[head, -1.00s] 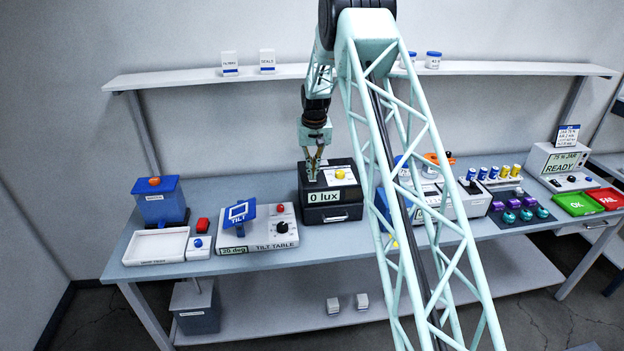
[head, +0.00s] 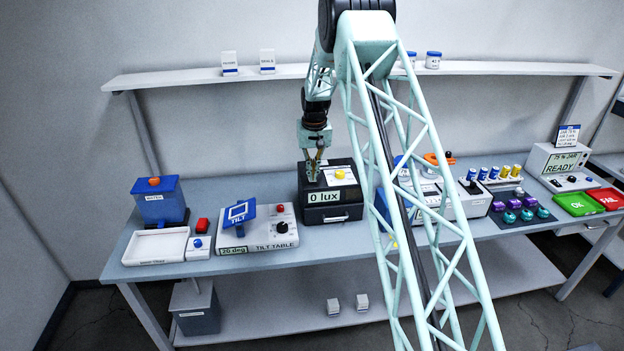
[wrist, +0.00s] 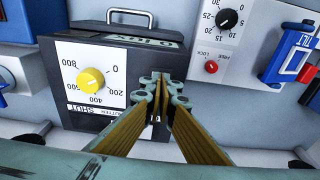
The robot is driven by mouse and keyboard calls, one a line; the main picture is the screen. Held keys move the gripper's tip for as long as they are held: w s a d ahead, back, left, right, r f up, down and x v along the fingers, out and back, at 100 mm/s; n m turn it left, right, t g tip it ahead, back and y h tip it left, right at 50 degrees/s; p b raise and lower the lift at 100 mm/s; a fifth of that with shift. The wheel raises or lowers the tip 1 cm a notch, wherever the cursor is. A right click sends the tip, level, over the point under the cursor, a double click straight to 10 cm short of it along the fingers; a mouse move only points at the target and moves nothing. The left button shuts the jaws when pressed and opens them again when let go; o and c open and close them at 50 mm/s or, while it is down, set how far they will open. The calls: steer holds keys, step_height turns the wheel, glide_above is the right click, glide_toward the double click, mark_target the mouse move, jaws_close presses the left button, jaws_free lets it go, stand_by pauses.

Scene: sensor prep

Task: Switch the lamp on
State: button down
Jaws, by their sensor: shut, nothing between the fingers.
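The lamp box is a dark case (head: 345,213) with a "0 lux" display (head: 324,197). It carries a yellow knob (head: 340,174) on a pale panel, which also shows in the wrist view (wrist: 91,81) with a scale from 0 to 800. Lettering by the panel's edge reads "SHUT". My gripper (head: 313,178) is shut and empty, pointing down at the left part of the box's top. In the wrist view my gripper (wrist: 161,84) is beside the panel, apart from the knob. The fingers hide part of the box; I cannot tell whether they touch it.
The tilt table (head: 262,239) with its blue plate stands left of the box. A blue hopper (head: 160,201) and white tray (head: 155,247) are farther left. My arm hides part of the bench on the right. A shelf (head: 200,77) runs above.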

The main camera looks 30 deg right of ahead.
steer(key=shift+f, duration=0.2)
stand_by(0.3)
steer(key=shift+r, duration=0.1)
steer(key=shift+r+p, duration=0.75)
steer(key=shift+r, duration=2.65)
